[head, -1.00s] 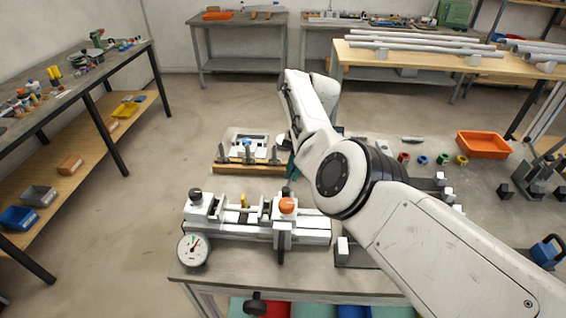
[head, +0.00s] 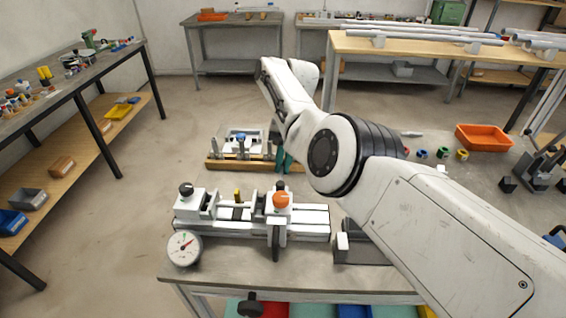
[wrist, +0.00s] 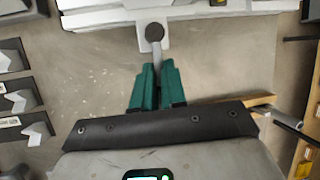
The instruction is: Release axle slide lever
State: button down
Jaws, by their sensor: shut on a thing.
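In the wrist view, the green fingers of my gripper (wrist: 156,66) are shut on a grey lever (wrist: 156,55). Its round dark end (wrist: 154,32) lies over a small white plate at the edge of a white fixture (wrist: 100,17). In the head view, the white frame jig (head: 310,222) stands on the near bench with an orange knob (head: 281,200), black knobs and a round dial gauge (head: 184,247). My green gripper (head: 285,160) is behind the jig, partly hidden by my arm. The held lever cannot be made out clearly there.
A wooden rack (head: 222,164) with upright pins stands behind the jig, close to my gripper. Coloured rings (head: 442,152) and an orange tray (head: 484,137) lie at the right. Dark blocks (wrist: 18,92) stand left of my gripper in the wrist view.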

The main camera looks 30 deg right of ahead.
jog(key=c, duration=1.2)
grip_release()
jog(key=shift+w+d, duration=0.35)
jog(key=shift+a, duration=0.15)
jog(key=shift+s+r, duration=0.1)
